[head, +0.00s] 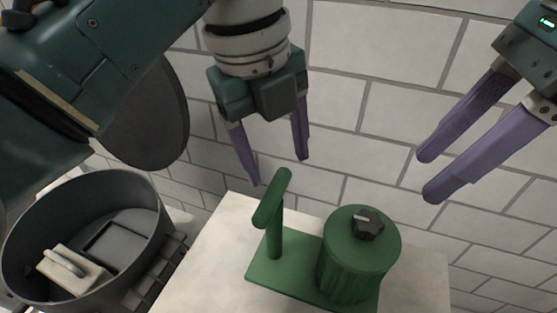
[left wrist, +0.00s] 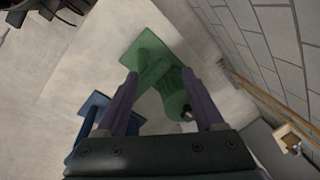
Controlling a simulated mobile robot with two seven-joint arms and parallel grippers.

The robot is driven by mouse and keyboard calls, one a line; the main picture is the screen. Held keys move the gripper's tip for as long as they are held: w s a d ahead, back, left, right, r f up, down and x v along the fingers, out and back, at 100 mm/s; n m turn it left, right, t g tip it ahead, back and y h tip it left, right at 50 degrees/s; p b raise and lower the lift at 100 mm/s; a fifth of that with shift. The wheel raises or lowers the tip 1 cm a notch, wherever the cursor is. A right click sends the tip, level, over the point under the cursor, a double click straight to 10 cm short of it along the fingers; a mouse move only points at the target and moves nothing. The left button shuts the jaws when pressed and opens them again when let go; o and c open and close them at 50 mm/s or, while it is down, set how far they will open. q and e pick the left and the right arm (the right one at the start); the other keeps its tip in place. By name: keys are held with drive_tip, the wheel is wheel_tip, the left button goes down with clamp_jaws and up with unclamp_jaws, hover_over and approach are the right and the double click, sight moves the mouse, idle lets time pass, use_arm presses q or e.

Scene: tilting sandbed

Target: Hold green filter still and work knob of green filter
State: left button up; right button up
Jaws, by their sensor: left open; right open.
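The green filter (head: 350,265) stands upright on a pale block top in the head view. It has a ribbed round body, a flat base and an upright post with a slanted bar handle (head: 270,202). Its black knob (head: 368,225) sits on top of the round body and bears a pale mark. My left gripper (head: 280,172) is open, pointing down just above the handle, with nothing held. In the left wrist view the green filter (left wrist: 149,48) shows beyond and between the open fingers. My right gripper (head: 428,178) is open and empty, above and right of the knob.
A dark round tub (head: 150,195) with a pale handled block (head: 72,268) inside stands at the left. A blue object (left wrist: 93,103) shows beside the left fingers in the left wrist view. A white brick wall (head: 370,90) rises behind the pale block top (head: 215,260).

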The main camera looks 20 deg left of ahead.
sight(274, 224)
use_arm(q)
drive_tip(key=s+m, duration=0.1)
drive_tip(key=m+g+y, duration=0.1)
drive_tip(key=m, duration=0.1)
drive_tip(key=shift+s+d+f+m, duration=0.2)
drive_tip(key=shift+s+f+m, duration=0.1)
drive_tip(key=shift+s, duration=0.1)
drive_tip(key=shift+s+f+m, duration=0.15)
drive_tip(key=shift+s+m, duration=0.1)
drive_tip(key=shift+m, duration=0.15)
drive_tip(key=shift+f, duration=0.25)
wheel_tip(274, 224, down, 9)
drive_tip(key=shift+f, duration=0.2)
clamp_jaws()
idle(0.6)
